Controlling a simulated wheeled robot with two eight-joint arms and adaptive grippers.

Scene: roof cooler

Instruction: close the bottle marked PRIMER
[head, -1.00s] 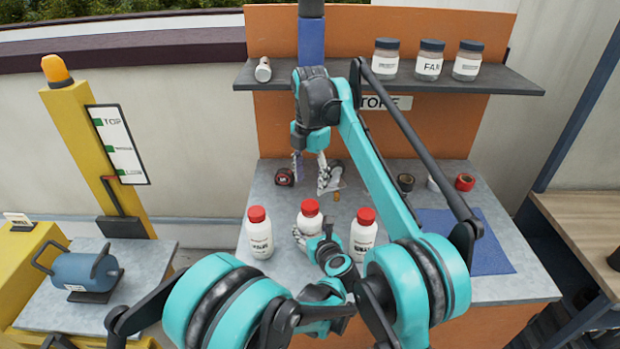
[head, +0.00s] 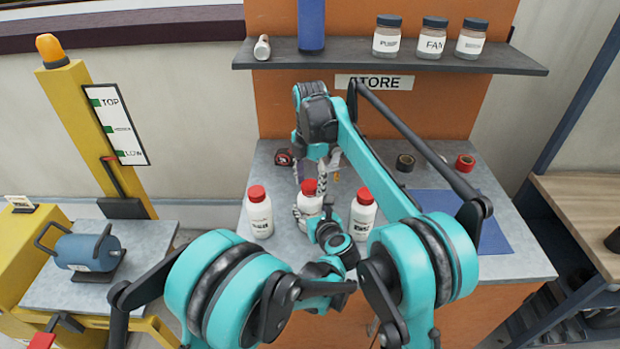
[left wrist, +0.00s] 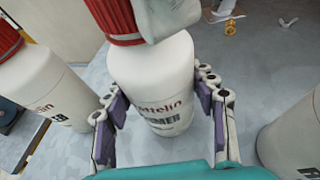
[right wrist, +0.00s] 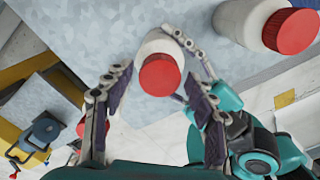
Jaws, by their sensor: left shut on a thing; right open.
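Three white bottles with red caps stand on the grey bench. The middle one (head: 306,206) shows a label ending in "MER" in the left wrist view (left wrist: 165,85). My left gripper (head: 312,216) is shut around its body. A red cap (right wrist: 160,75) sits on its top; how tightly cannot be told. My right gripper (right wrist: 158,95) is open just above the cap, its fingers on either side. One of its pale fingers hides part of the cap in the left wrist view. The left bottle (head: 259,212) and right bottle (head: 362,215) stand close by.
A tape measure (head: 284,157), a dark roll (head: 405,162) and a red roll (head: 465,163) lie toward the back. A blue mat (head: 480,225) covers the bench's right side. A shelf (head: 430,62) with jars overhangs the back.

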